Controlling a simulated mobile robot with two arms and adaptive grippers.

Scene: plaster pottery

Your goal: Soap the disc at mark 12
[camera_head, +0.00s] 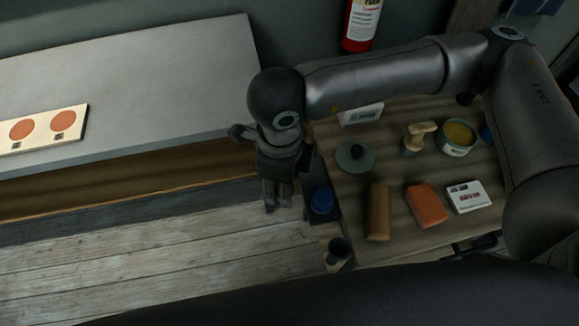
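A pale board (80,111) on the grey table at the left carries two orange-brown discs, one (63,121) near its right end and one (22,129) beside it. The board runs out of the picture at the left, and I cannot read a mark 12. An open green tin (457,138) with a yellow filling stands on the cart at the right. A brush-like tool with a pale wooden handle (417,132) stands beside it. My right gripper (275,200) points down over the gap between table and cart. Its fingers are too dark to judge. My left gripper is out of view.
The wooden cart top (352,205) also holds a green lid-like disc (355,158), a tan block (379,212), an orange block (426,204), a white box (465,197) and a small card (361,115). The grey table (170,85) is clear right of the board.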

